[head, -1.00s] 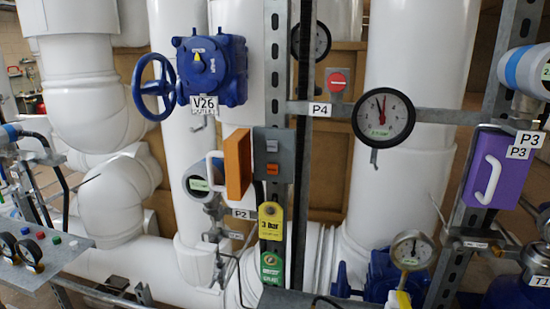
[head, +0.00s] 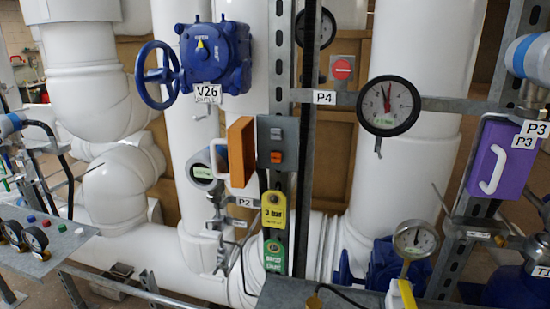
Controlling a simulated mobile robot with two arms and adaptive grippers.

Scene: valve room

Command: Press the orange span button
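A small orange button (head: 277,158) sits low on the face of a grey box (head: 263,147) fixed to the upright steel rail in the head view. A second small button (head: 276,134) sits above it on the same box; its colour is hard to make out. I cannot read any lettering by the buttons. An orange flap with a white handle (head: 241,152) stands just left of the box, in front of a round display instrument. Neither of my grippers shows in the head view.
Yellow and green tags (head: 274,209) hang below the box. A blue valve with handwheel (head: 215,58) is upper left, a dial gauge (head: 388,105) right, and a purple cover (head: 501,160) far right. A grey shelf (head: 275,291) crosses the bottom.

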